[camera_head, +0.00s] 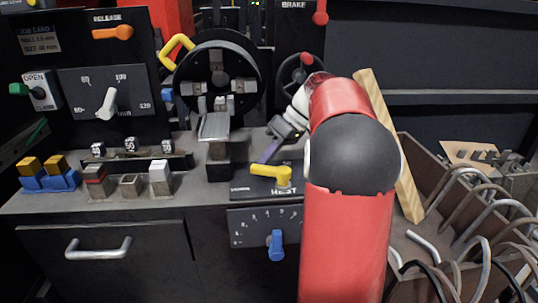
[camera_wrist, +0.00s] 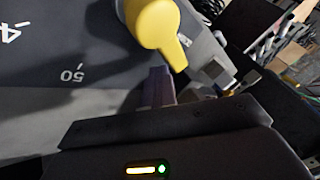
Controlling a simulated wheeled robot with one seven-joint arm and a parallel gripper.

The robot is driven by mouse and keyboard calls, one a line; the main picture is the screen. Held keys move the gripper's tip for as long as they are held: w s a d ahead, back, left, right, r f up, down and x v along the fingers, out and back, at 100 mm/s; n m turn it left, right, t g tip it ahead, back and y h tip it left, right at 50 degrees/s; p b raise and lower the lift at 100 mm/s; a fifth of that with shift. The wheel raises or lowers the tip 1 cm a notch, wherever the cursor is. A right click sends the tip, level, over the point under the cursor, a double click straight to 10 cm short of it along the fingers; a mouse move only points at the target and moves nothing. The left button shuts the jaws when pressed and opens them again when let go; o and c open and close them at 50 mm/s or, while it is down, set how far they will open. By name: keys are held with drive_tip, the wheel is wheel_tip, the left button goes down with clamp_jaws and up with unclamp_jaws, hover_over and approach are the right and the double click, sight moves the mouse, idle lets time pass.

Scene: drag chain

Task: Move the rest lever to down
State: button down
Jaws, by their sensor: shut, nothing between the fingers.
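The rest lever is a yellow handle (camera_head: 270,172) on a dark plate on the bench, above a label that appears to read REST. Its arm points left from a round hub at its right end. In the wrist view a yellow lever (camera_wrist: 158,28) shows large at the top, its arm pointing down and right. My gripper (camera_head: 268,153) is shut and empty, just above and behind the lever in the head view. In the wrist view its purple-grey fingertips (camera_wrist: 159,84) are close below the lever's end. I cannot tell whether they touch it.
A blue-handled dial (camera_head: 276,244) is on the panel below the lever. A black round chuck (camera_head: 218,78) stands behind, left of my gripper. A wooden board (camera_head: 388,145) and a brown crate (camera_head: 412,148) holding curved hoses stand right of my arm. Small blocks (camera_head: 94,182) sit at left.

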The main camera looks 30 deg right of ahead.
drive_tip(key=shift+s+a, duration=0.15)
drive_tip(key=shift+a, duration=0.6)
idle(0.5)
